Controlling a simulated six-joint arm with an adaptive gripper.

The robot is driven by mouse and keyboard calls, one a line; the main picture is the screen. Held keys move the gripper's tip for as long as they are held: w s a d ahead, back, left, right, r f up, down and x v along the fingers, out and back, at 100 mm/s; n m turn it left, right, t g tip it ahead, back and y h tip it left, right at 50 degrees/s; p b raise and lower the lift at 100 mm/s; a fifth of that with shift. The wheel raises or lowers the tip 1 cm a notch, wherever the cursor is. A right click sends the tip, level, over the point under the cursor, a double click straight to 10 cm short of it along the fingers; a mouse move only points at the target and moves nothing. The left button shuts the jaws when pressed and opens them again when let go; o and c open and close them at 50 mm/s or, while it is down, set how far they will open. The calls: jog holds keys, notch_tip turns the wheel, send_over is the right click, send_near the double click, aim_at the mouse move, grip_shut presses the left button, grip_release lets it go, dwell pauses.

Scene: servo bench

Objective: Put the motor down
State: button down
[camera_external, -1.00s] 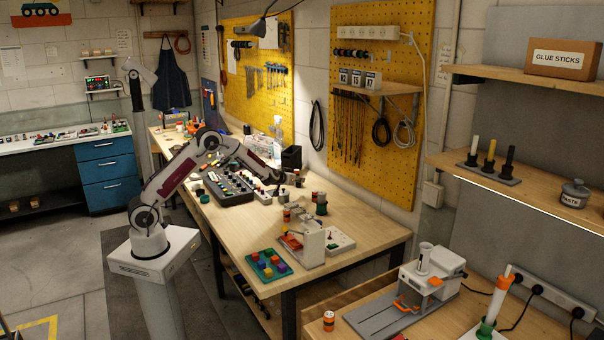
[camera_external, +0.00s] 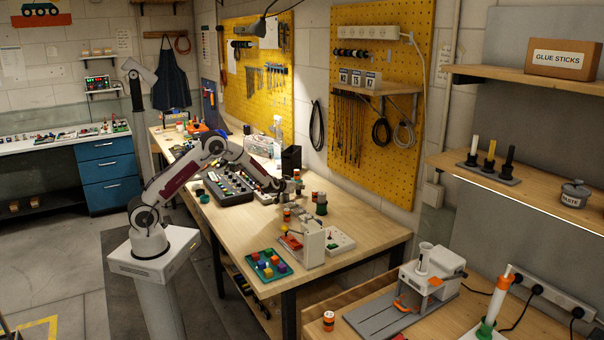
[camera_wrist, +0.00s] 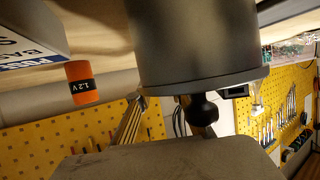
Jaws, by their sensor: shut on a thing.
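The motor (camera_wrist: 195,45) is a large grey cylinder with a flat rim and a dark knob on its near end, filling the upper middle of the wrist view. My gripper (camera_external: 292,185) is shut on it at the end of my arm, above the wooden bench (camera_external: 370,235). At this size the motor is hard to separate from the gripper in the outside view. The fingertips are largely hidden behind the motor in the wrist view, and I cannot tell whether the motor touches anything below it.
An orange cell marked 1.2 V (camera_wrist: 82,83) shows beside the motor. A tray of coloured blocks (camera_external: 268,265) lies at the front edge. The bench's right front is clear.

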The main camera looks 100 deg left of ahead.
jog(key=shift+f, duration=0.4)
jog(key=c, duration=1.8)
grip_release()
jog(key=shift+f, duration=0.1)
jog(key=shift+r, duration=0.6)
jog(key=shift+s+d+r, duration=0.2)
jog(key=shift+d+r, duration=0.15)
jog(key=shift+d, duration=0.25)
jog(key=shift+v, duration=5.3)
jog(key=shift+r, duration=0.15)
